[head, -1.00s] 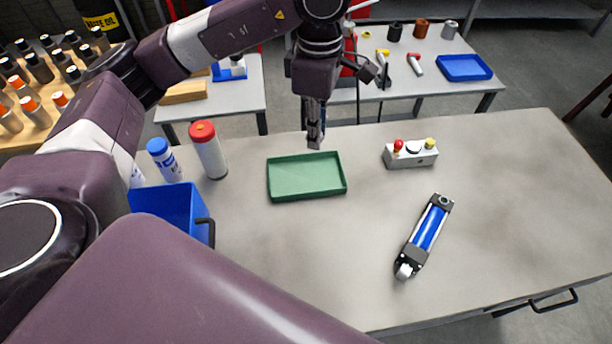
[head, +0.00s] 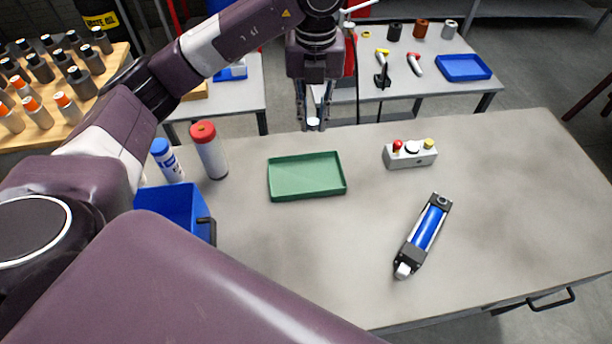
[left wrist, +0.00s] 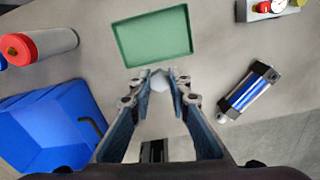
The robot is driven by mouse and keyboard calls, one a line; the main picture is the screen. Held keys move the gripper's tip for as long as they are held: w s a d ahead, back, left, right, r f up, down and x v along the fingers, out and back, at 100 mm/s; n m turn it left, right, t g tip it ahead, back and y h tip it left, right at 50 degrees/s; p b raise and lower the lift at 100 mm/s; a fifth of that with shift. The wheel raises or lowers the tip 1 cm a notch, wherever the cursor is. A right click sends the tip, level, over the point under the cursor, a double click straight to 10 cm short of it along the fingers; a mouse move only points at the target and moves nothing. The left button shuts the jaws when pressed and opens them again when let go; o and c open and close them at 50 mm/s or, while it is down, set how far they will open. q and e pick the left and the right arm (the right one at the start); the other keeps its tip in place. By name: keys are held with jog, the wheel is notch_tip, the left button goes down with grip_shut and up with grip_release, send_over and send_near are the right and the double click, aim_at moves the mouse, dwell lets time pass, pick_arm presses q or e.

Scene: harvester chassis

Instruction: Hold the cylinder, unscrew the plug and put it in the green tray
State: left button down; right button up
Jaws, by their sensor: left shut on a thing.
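The blue cylinder (head: 428,230) lies on the grey workbench with dark end blocks and a white tip at its near end. It also shows at the right of the left wrist view (left wrist: 247,92). The shallow green tray (head: 306,178) sits flat and empty at the middle of the bench. My left gripper (head: 313,124) is above and behind the tray's far edge in the head view. It is shut on a small pale piece, seemingly the plug (left wrist: 160,83), held between the fingertips. My right gripper is not in view.
A blue bin (head: 173,206), a red-capped canister (head: 209,152) and a blue-capped bottle (head: 164,160) stand left of the tray. A button box (head: 410,154) stands right of it. The bench between tray and cylinder is clear.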

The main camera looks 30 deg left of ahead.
pick_arm(q)
jog(key=a+n, duration=0.1)
jog(key=n, duration=1.5)
send_over(306, 178)
notch_tip(306, 178, down, 8)
notch_tip(306, 178, down, 9)
jog(key=shift+f+p, duration=0.1)
jog(key=shift+p, duration=0.85)
notch_tip(306, 178, down, 4)
jog(key=shift+p, duration=0.45)
jog(key=shift+w+f, duration=0.1)
jog(key=shift+f, duration=0.05)
